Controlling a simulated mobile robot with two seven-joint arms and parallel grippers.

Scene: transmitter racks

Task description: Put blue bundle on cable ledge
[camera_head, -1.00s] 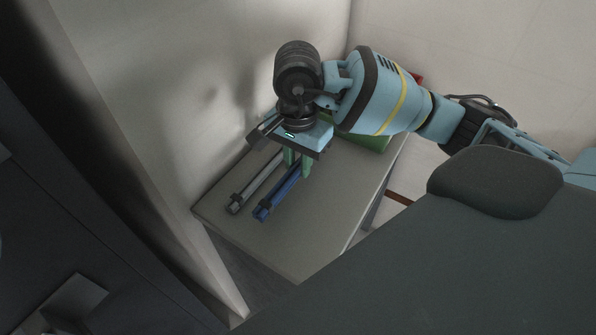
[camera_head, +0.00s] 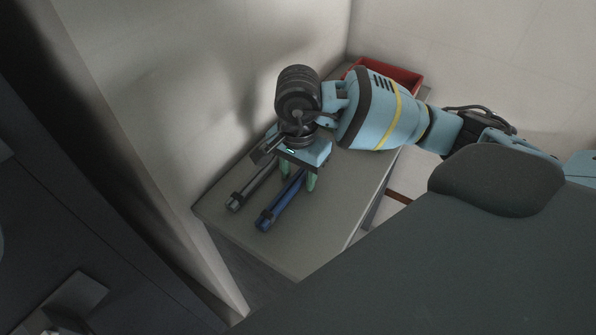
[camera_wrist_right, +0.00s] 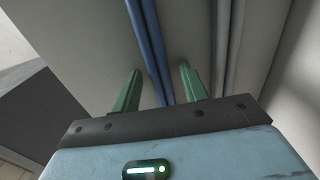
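The blue bundle (camera_head: 279,206) lies on the grey table; it also shows in the wrist view (camera_wrist_right: 150,40), running between my fingers. My right gripper (camera_head: 298,184) is over the far part of the blue bundle and points down. In the wrist view my right gripper (camera_wrist_right: 160,70) is open, one green finger on each side of the blue bundle, with gaps to it. I cannot tell how far the fingertips are above the table. My left gripper is not in view. I cannot make out a cable ledge for sure.
A grey bundle (camera_head: 246,192) lies to the left, roughly parallel to the blue one. A red bin (camera_head: 398,75) stands at the table's far end. The grey table (camera_head: 310,235) is bare in front. A wall borders it on the left; a dark cabinet (camera_head: 60,220) stands at lower left.

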